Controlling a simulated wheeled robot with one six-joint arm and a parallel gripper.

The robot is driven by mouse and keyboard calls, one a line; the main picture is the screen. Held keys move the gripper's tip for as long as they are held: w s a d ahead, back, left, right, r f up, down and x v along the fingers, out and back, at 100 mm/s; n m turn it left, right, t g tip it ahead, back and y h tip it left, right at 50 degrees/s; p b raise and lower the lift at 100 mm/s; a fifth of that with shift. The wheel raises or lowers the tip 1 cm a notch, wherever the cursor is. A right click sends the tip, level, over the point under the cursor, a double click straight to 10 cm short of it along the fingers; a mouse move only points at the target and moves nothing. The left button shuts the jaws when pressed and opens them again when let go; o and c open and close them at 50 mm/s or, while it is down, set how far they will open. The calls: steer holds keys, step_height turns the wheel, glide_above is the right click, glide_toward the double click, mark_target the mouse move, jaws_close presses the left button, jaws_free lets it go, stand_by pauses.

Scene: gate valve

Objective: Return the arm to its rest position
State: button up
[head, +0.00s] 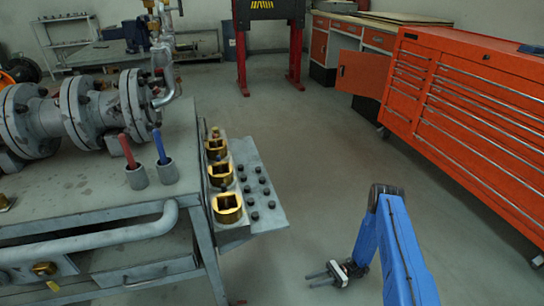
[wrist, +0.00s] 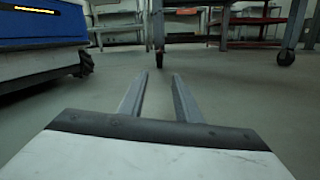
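My blue arm (head: 388,245) bends down at the right of the workbench in the head view. My gripper (head: 322,276) hangs low over the floor, its two thin fingers apart and pointing left. In the wrist view my gripper (wrist: 160,82) shows both fingers parallel with a gap between them. Nothing is between the fingers, and they touch nothing that I can see.
A grey workbench (head: 95,205) with a flanged valve assembly (head: 85,112) stands at left. A side shelf (head: 262,205) on it holds brass parts (head: 227,207) and dark bolts. A red tool cabinet (head: 470,110) stands at right. The floor (head: 310,150) between is clear.

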steer(key=shift+w+d+r, duration=0.1)
steer(key=shift+w+r, duration=0.05)
steer(key=shift+w+d+r+g, duration=0.1)
steer(key=shift+w+r+g, duration=0.25)
steer(key=shift+r, duration=0.5)
step_height(320, 180, up, 42)
steer(key=w+d+n+h, duration=0.2)
steer(key=d+n+h, duration=0.1)
steer(key=n+h, duration=0.7)
steer(key=s+d+r+n+t+h, duration=0.3)
steer(key=s+r+n+t+h, duration=0.3)
steer(key=s+r, duration=1.6)
steer(key=s+d+r+t+h, duration=0.2)
steer(key=s+t, duration=0.3)
steer(key=s, duration=0.3)
steer(key=shift+s+d+r, duration=0.15)
steer(key=shift+d+r, duration=0.3)
steer(key=shift+r, duration=0.45)
